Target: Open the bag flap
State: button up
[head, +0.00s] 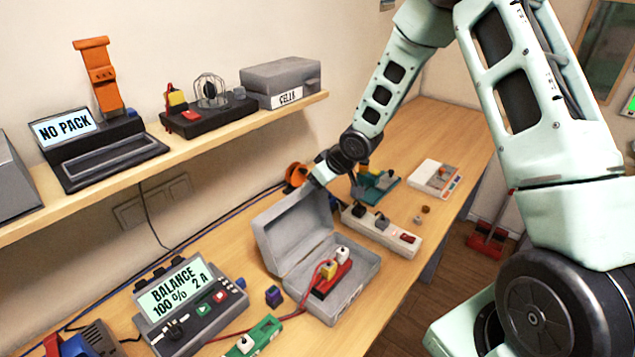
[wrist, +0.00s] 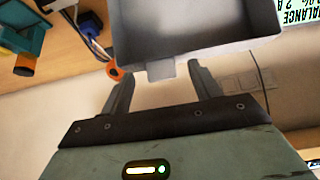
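The grey bag, a box-like case, stands on the bench in the head view. Its flap (head: 284,232) is raised and stands up at the back left, and its open base (head: 352,296) holds a red pack (head: 332,277) with yellow and white plugs. My gripper (head: 314,182) is at the flap's top edge in the head view, its fingertips hard to make out. In the wrist view my gripper (wrist: 161,80) is open, with a finger on each side of the flap's small tab (wrist: 161,70). The flap (wrist: 210,48) fills the upper middle there. I see no clear finger contact.
A balance charger (head: 188,300) stands left of the bag, with a red lead and a green board (head: 254,337) in front. A power strip (head: 382,232) lies close behind right. An orange spool (head: 295,175) is near my gripper. A shelf (head: 200,135) overhangs the left.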

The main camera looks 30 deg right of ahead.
jog(key=p+v, duration=0.4)
jog(key=v, duration=1.3)
jog(key=shift+s+r, duration=0.2)
jog(key=shift+f, duration=0.1)
jog(key=s+a+f+n+g+b, duration=0.1)
jog(key=s+a+f+g+b, duration=0.1)
jog(key=s+a+f+b, duration=0.3)
jog(key=s+a+f+n+g+h+b, duration=0.1)
jog(key=s+a+f+b, duration=0.4)
jog(key=s, duration=0.8)
jog(key=s+a+f+n+g+h+b, duration=0.1)
jog(key=s+a+f+g+b, duration=0.2)
jog(key=s+a+b, duration=0.6)
jog(key=a+f+b, duration=0.1)
jog(key=a+f, duration=0.1)
jog(key=a, duration=0.1)
jog(key=shift+s, duration=0.4)
